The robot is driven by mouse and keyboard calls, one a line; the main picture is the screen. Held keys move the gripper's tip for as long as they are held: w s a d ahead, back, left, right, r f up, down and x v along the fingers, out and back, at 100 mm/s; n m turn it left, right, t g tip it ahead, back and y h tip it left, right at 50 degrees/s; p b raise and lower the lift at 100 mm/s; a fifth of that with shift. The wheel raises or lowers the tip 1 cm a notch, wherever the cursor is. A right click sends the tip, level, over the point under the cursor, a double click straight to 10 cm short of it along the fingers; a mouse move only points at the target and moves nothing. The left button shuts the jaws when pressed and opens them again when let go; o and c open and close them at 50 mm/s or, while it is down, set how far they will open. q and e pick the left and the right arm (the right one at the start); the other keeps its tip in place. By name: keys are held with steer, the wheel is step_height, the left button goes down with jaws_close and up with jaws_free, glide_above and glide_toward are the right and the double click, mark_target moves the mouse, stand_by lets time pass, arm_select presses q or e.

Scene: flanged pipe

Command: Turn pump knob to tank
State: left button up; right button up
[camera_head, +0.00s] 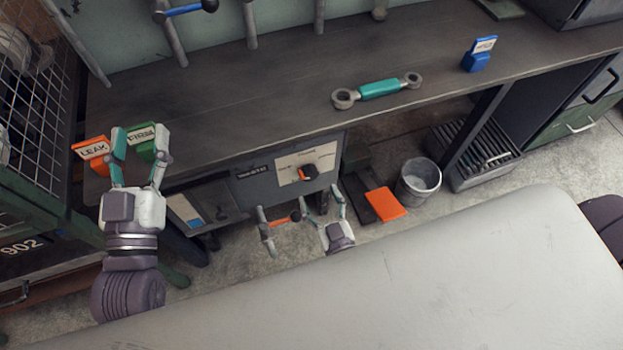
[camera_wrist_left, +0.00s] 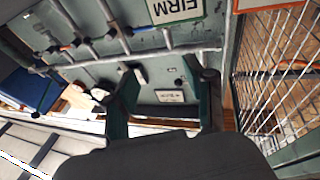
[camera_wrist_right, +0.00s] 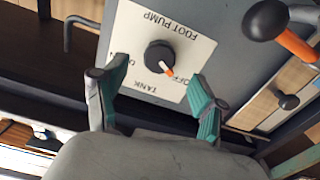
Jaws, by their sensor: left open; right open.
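The black pump knob (camera_wrist_right: 159,57) with an orange pointer sits on a white plate (camera_wrist_right: 128,45) marked FOOT PUMP, TANK and OFF; another label is partly hidden by a finger. The lettering is upside down in the right wrist view. The pointer points down and right there, between TANK and OFF, closer to OFF. The knob also shows in the head view (camera_head: 307,173) on the panel under the bench. My right gripper (camera_wrist_right: 152,92) is open in front of the plate, its fingers apart from the knob. My left gripper (camera_head: 140,132) is open and empty before the bench's left end.
An orange-handled lever (camera_head: 283,219) with a black ball end stands beside my right gripper. Orange LEAK (camera_head: 93,150) and green FIRM (camera_head: 141,134) tags are near my left gripper. A wire cage (camera_head: 35,110) borders the left. A bucket (camera_head: 419,181) stands right of the panel.

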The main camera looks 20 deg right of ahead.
mark_target(311, 178)
steer(key=w, duration=0.4)
steer(key=shift+w+b, duration=0.2)
steer(key=shift+b, duration=0.2)
arm_select(q)
steer(key=shift+s+d+r+t+h, duration=0.1)
steer(key=shift+s+r+t+h, duration=0.25)
steer(key=shift+r+t, duration=0.4)
steer(key=shift+s+a+r+t+h, duration=0.1)
steer(key=shift+s+r+t, duration=0.35)
steer(key=shift+r, duration=0.5)
steer(key=shift+s+d+r+t+h, duration=0.1)
steer(key=shift+s+r+t+h, duration=0.2)
steer(key=shift+r+t, duration=0.5)
arm_select(e)
steer(key=shift+w, duration=0.7)
